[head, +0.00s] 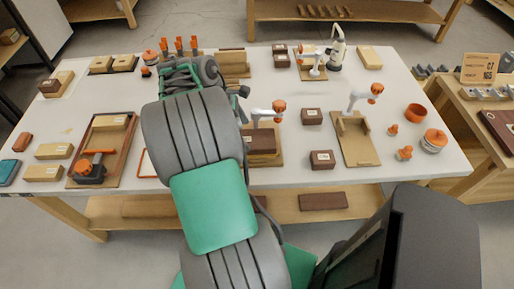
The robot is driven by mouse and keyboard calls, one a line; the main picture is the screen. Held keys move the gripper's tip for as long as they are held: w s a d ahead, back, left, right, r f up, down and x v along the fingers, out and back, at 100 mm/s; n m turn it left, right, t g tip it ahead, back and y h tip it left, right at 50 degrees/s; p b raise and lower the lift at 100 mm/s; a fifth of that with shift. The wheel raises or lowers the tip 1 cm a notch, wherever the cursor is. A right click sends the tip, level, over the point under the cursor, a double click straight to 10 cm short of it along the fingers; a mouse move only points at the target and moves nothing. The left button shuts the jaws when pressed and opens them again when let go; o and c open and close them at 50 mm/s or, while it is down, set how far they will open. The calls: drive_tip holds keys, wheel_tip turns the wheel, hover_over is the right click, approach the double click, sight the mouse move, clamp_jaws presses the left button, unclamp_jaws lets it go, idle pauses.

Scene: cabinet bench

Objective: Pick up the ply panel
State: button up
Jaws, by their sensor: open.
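A flat tan board (359,151), which looks like ply, lies at the right of the white table with a small upright piece and a white and orange clamp on it. Other pale wooden pieces lie about, so I cannot tell for certain which is the ply panel. My gripper (180,76) is at the far end of my arm, over the back left-middle of the table. It is open; my own wrist partly covers it, and I see nothing held. My arm hides part of the table's middle.
A framed tray (75,183) with an orange-handled tool stands at the left. A side bench (462,109) adjoins at right. Bare tabletop shows at front right.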

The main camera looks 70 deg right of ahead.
sight(250, 139)
drive_tip(key=x, duration=0.7)
drive_tip(key=shift+d+r, duration=0.1)
drive_tip(key=shift+d, duration=0.1)
drive_tip(key=c, duration=1.3)
drive_tip(key=shift+r, duration=0.1)
